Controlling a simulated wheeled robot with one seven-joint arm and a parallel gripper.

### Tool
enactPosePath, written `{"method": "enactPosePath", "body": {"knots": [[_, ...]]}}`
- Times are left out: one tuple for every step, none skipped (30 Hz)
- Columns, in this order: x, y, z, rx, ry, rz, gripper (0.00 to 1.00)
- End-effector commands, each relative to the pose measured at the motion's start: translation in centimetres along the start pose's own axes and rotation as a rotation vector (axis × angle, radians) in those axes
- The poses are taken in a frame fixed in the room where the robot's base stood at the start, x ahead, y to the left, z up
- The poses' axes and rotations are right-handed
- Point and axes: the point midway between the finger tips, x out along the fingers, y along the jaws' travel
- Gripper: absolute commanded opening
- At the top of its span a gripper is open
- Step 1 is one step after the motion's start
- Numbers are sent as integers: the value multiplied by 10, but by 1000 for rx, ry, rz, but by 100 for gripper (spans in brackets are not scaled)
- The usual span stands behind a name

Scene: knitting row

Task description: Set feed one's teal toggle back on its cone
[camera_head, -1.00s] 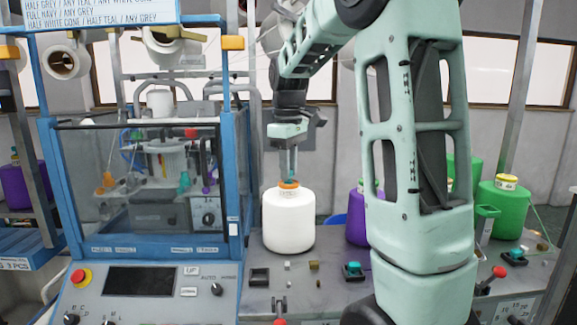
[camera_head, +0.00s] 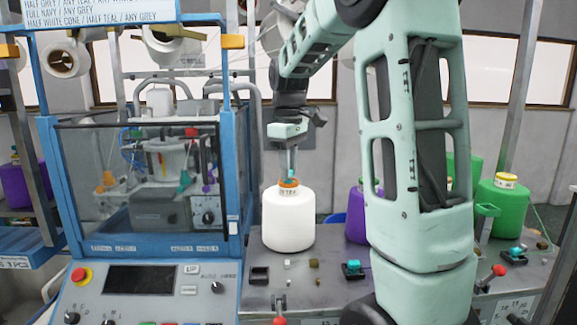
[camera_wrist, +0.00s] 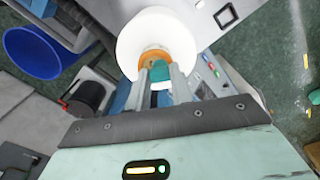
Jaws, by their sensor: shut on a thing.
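A white cone (camera_head: 288,222) with an orange top (camera_head: 289,184) stands upright on the grey bench. My gripper (camera_head: 291,175) points straight down just above that top. Its fingers are shut on a small teal toggle (camera_wrist: 161,72). In the wrist view the white cone (camera_wrist: 150,32) and its orange ring (camera_wrist: 152,56) lie directly beyond the fingertips. The toggle's lower end is at or just over the orange top; I cannot tell whether they touch.
A blue-framed machine (camera_head: 150,200) stands close on the left. A purple cone (camera_head: 356,222) is partly hidden behind my arm, and a green cone (camera_head: 500,208) stands at the right. A teal-topped switch (camera_head: 353,268) and small blocks sit on the bench in front.

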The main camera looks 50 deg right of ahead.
Motion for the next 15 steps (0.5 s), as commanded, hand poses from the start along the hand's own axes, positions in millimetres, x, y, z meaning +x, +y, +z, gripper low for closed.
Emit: {"method": "enactPosePath", "body": {"knots": [[4, -1, 1, 0, -6, -5, 10], [4, -1, 1, 0, -6, -5, 10], [4, -1, 1, 0, -7, -6, 10], [4, -1, 1, 0, -7, -6, 10], [4, -1, 1, 0, -7, -6, 10], [4, -1, 1, 0, -7, -6, 10], [4, -1, 1, 0, -7, -6, 10], [4, -1, 1, 0, -7, -6, 25], [4, -1, 1, 0, -7, -6, 36], [4, -1, 1, 0, -7, -6, 44], [4, -1, 1, 0, -7, -6, 48], [4, -1, 1, 0, -6, -5, 48], [3, -1, 1, 0, -6, -5, 48], [3, -1, 1, 0, -5, -4, 48], [3, -1, 1, 0, -5, -4, 48]]}}
